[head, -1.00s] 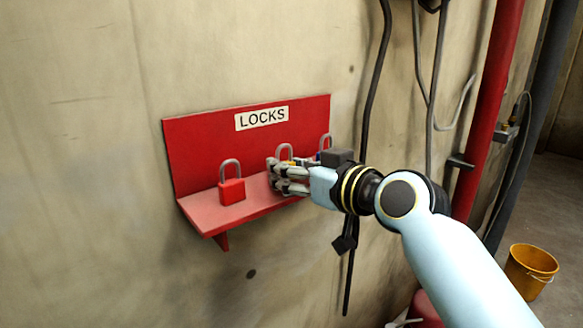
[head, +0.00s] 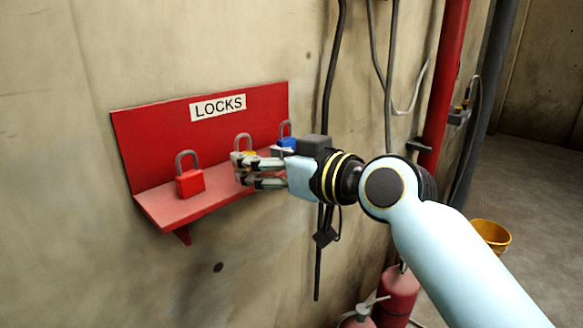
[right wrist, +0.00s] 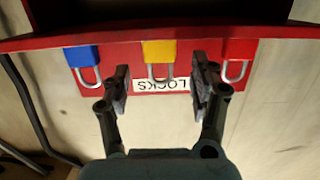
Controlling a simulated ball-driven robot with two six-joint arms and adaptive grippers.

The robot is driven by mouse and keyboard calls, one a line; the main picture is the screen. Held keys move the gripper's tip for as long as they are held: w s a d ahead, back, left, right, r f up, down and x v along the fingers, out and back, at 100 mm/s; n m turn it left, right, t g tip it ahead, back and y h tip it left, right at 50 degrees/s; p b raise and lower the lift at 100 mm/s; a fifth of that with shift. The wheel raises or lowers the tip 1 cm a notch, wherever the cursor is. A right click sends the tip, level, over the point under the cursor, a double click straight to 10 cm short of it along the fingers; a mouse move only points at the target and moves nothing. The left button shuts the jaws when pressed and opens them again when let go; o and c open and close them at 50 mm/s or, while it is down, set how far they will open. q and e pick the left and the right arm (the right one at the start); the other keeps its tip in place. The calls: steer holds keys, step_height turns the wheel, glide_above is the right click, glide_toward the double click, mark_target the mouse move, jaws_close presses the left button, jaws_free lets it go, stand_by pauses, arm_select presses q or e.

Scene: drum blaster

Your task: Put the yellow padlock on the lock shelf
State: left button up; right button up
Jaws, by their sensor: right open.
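The yellow padlock (right wrist: 159,52) stands on the red lock shelf (head: 165,208), between a red padlock (head: 190,182) and a blue padlock (head: 288,144). In the head view the yellow padlock (head: 247,153) is mostly hidden behind my right gripper (head: 238,169), with its shackle showing above. My right gripper is open and empty in front of the shelf. In the right wrist view, which is upside down, the fingers of the right gripper (right wrist: 162,85) are spread, with the yellow padlock between and beyond them, apparently untouched. My left gripper is out of view.
The LOCKS sign (head: 218,107) is on the shelf's back panel. Black cables (head: 330,90) run down the wall just right of the shelf. A red pipe (head: 445,85), red extinguisher (head: 397,290) and yellow bucket (head: 491,236) are farther right. Space in front of the shelf looks free.

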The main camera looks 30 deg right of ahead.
steer(key=v, duration=0.9)
steer(key=d+f+m+g+h, duration=0.1)
steer(key=d+f+g+h, duration=0.15)
steer(key=f, duration=0.95)
steer(key=d+f+m+g+h, duration=0.15)
steer(key=d+f, duration=0.25)
steer(key=f, duration=0.8)
steer(key=s+d+f+m+g+h, duration=0.1)
steer(key=s+d+f, duration=0.15)
steer(key=f, duration=0.55)
steer(key=s+d+f+g, duration=0.15)
steer(key=s+f, duration=0.25)
steer(key=f, duration=0.4)
steer(key=s+f+g, duration=0.2)
steer(key=s+f, duration=0.5)
steer(key=s, duration=0.4)
steer(key=s+f+g+h, duration=0.1)
steer(key=s+f+g, duration=0.2)
steer(key=s+f, duration=0.4)
steer(key=s+f+g, duration=0.2)
steer(key=s+f, duration=0.5)
steer(key=s, duration=0.8)
steer(key=shift+s+a+b, duration=0.2)
steer(key=shift+s+b, duration=0.1)
steer(key=shift+b, duration=0.05)
steer(key=shift+g, duration=0.25)
